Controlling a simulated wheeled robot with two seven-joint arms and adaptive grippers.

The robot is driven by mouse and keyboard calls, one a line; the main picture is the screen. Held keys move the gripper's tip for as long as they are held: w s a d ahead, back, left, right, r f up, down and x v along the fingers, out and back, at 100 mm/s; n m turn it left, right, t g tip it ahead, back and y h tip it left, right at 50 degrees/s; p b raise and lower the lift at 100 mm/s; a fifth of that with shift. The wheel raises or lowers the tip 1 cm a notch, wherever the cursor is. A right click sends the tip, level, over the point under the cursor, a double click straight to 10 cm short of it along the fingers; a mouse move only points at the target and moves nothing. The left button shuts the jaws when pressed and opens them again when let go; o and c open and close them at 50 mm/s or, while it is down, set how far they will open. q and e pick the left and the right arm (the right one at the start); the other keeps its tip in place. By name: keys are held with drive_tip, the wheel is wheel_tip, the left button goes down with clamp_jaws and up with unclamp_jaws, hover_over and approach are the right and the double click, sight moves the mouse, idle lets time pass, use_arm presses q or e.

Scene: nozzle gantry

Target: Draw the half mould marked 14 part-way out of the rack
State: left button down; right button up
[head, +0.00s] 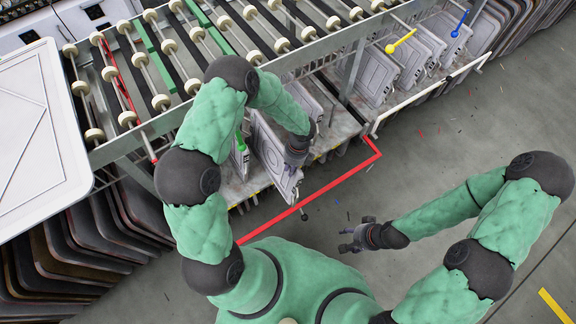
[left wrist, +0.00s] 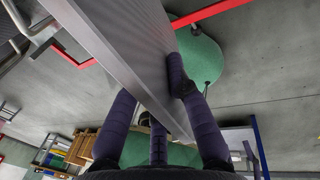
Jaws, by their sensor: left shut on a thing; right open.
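A grey half mould (head: 268,148) stands on edge in the lower rack (head: 228,190), and its near end sticks out past the rack's front edge. I cannot read a number on it. My left gripper (head: 296,152) is shut on this half mould near its outer end. In the left wrist view the mould's ribbed grey plate (left wrist: 128,45) runs between the purple fingers of my left gripper (left wrist: 155,100). My right gripper (head: 352,240) is open and empty above the floor, away from the rack.
Other half moulds stand in the rack to the right, some with yellow (head: 390,48) and blue (head: 456,32) knobbed handles. A roller deck (head: 190,45) lies above. A red rail or line (head: 320,190) runs before the rack.

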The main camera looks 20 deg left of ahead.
use_arm(q)
drive_tip(key=shift+s+d, duration=0.45)
drive_tip(key=shift+d, duration=0.3)
use_arm(e)
drive_tip(key=shift+s+d, duration=0.35)
drive_tip(key=shift+s, duration=0.25)
use_arm(q)
drive_tip(key=c, duration=1.1)
unclamp_jaws()
drive_tip(key=shift+c, duration=0.2)
wheel_tip(320, 180, up, 12)
drive_tip(key=w+d, duration=0.1)
drive_tip(key=shift+w+d, duration=0.15)
drive_tip(key=shift+w, duration=0.25)
